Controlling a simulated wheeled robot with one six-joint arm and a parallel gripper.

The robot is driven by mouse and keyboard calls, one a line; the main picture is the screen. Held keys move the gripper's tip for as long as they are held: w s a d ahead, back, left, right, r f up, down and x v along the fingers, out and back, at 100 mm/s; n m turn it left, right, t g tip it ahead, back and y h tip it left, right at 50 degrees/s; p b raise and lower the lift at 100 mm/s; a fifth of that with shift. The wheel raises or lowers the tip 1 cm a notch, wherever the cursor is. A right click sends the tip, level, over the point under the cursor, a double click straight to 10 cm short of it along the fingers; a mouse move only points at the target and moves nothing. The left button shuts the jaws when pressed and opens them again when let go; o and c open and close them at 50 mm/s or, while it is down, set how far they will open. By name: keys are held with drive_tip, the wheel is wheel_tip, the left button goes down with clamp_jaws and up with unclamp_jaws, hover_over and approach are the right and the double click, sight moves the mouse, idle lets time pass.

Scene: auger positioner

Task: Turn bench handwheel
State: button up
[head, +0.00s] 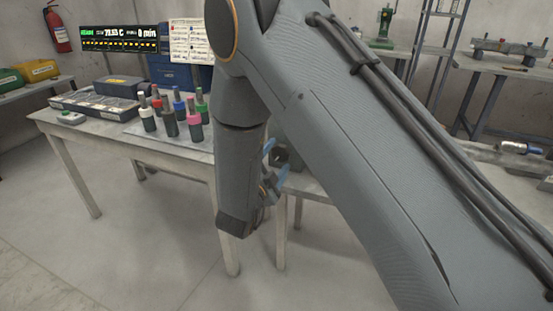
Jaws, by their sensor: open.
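My gripper (273,165) is partly in view below the middle of the head view, at the end of my arm. Its light blue fingertips stand apart, and I see nothing held between them. A dark block-like part (291,156) shows just right of the fingertips at the edge of a bench, mostly behind my arm. I cannot tell whether my gripper touches it. I cannot make out the bench handwheel; my arm covers much of the middle and right.
A worktable (100,131) at left carries several bottles with coloured bands (169,120), a flat tray (95,106) and a blue case (178,72). Another bench (500,158) is at right. The floor at front left is clear.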

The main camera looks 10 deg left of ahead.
drive_tip(key=b+v, duration=0.1)
drive_tip(key=v, duration=0.7)
drive_tip(key=shift+w, duration=0.15)
wheel_tip(320, 180, down, 6)
drive_tip(key=w+a+n+g+y, duration=0.2)
drive_tip(key=n+g+y, duration=0.1)
drive_tip(key=n+y, duration=0.25)
drive_tip(key=s+d+r+n+g, duration=0.1)
drive_tip(key=s+d+n+g, duration=0.15)
drive_tip(key=d, duration=0.25)
drive_tip(key=s+d+r+n+g+p, duration=0.1)
drive_tip(key=s+d+n+g, duration=0.15)
drive_tip(key=d, duration=0.25)
drive_tip(key=s+d+r+n+g, duration=0.1)
drive_tip(key=d+n+g, duration=0.1)
drive_tip(key=d+g, duration=0.3)
drive_tip(key=s+d+r+n+g, duration=0.1)
drive_tip(key=s+d+r+g, duration=0.1)
drive_tip(key=s+d, duration=0.6)
drive_tip(key=s+d+r+n+g+h+p, duration=0.1)
drive_tip(key=s+d+r, duration=0.3)
drive_tip(key=s+d, duration=0.4)
drive_tip(key=shift+s+g, duration=0.7)
drive_tip(key=shift+s, duration=0.1)
drive_tip(key=shift+d+r, duration=0.1)
drive_tip(key=shift+r, duration=0.05)
